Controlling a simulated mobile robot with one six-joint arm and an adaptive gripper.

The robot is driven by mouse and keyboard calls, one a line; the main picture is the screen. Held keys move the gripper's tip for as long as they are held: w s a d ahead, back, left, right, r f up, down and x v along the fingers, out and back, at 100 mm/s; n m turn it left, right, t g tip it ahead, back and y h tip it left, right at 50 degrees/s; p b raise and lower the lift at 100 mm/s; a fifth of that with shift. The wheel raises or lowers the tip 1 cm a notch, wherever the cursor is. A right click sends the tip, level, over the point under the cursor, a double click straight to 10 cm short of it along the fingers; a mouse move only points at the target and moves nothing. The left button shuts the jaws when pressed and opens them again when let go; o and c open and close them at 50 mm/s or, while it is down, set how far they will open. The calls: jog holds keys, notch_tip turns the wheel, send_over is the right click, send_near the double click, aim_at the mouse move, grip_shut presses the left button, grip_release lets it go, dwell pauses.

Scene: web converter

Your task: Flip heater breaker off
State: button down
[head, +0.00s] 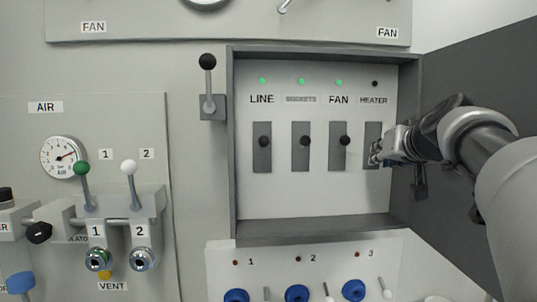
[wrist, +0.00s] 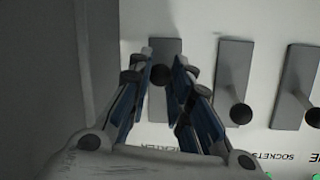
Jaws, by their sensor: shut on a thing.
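The heater breaker (head: 372,132) is the rightmost grey switch plate in the open panel box, under the HEATER label (head: 373,100). The lamp (head: 375,83) above that label is dark. My gripper (head: 376,154) is at the lower half of this plate and hides the lever in the head view. In the wrist view, the heater breaker's black knob (wrist: 160,75) sits between my two fingers, which are shut on it. The plate shows behind the knob.
The LINE (head: 262,150), SOCKETS (head: 300,150) and FAN (head: 338,150) breakers stand to the left, with green lamps lit. The box's side wall (head: 407,95) and open dark door (head: 480,80) are close on the right. A separate lever (head: 208,80) is left of the box.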

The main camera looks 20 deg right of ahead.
jog(key=c, duration=1.4)
grip_release()
jog(key=shift+c, duration=0.2)
jog(key=shift+r, duration=0.1)
notch_tip(320, 180, up, 10)
